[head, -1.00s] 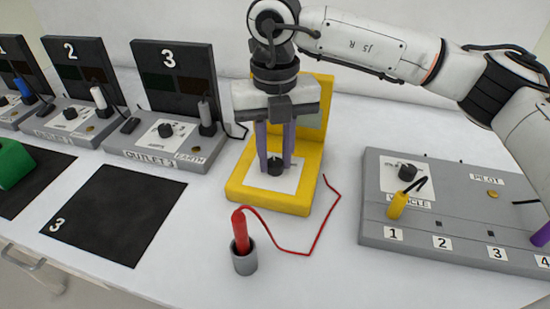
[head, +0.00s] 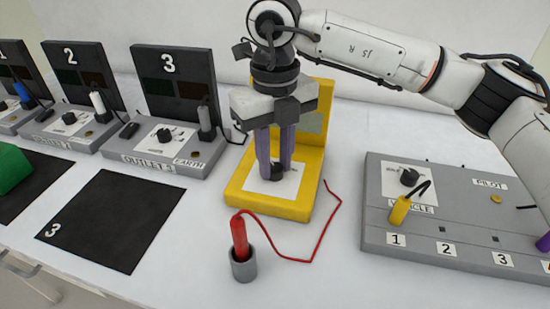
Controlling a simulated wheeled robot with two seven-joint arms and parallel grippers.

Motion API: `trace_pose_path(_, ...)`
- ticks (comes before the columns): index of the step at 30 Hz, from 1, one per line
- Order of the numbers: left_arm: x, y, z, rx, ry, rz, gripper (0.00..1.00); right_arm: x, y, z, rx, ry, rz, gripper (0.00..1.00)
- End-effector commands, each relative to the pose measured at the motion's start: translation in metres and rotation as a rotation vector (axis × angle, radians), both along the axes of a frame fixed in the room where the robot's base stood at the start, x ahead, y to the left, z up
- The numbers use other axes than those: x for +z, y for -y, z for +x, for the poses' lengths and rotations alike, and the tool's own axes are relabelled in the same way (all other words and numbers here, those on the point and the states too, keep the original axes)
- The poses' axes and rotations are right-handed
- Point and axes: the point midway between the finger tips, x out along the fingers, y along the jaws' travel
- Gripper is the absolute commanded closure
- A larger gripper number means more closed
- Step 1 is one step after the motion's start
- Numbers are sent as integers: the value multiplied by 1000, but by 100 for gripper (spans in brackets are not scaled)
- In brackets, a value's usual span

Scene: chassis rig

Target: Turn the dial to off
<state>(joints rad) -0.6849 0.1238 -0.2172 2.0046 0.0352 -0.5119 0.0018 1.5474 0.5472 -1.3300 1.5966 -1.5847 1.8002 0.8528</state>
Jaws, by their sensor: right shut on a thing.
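A black dial (head: 277,172) sits on the white plate of a yellow tester (head: 262,204) in the middle of the table. My right gripper (head: 275,168) points down over it, with its purple fingers on either side, shut on the dial. The fingers hide part of the dial, and I cannot read its markings or its setting. My left gripper is not in view.
A red probe (head: 240,240) stands in a grey cup (head: 243,266) in front, its red lead running to the tester. Outlet boxes (head: 165,149) stand at left, behind black mats (head: 112,218). A grey vehicle panel (head: 455,215) with a yellow plug (head: 400,211) is at right.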

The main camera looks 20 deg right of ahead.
Motion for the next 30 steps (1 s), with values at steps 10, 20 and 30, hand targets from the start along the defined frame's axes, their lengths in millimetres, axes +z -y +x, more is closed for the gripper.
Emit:
trace_pose_path(10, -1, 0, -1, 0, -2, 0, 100, 1, 0, 0, -2, 2, 0, 57)
trace_pose_path(20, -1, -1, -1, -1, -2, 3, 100, 15, 0, 1, -2, 5, 2, 57)
trace_pose_path(30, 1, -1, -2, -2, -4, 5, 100, 80, 0, 1, -2, 5, 1, 57)
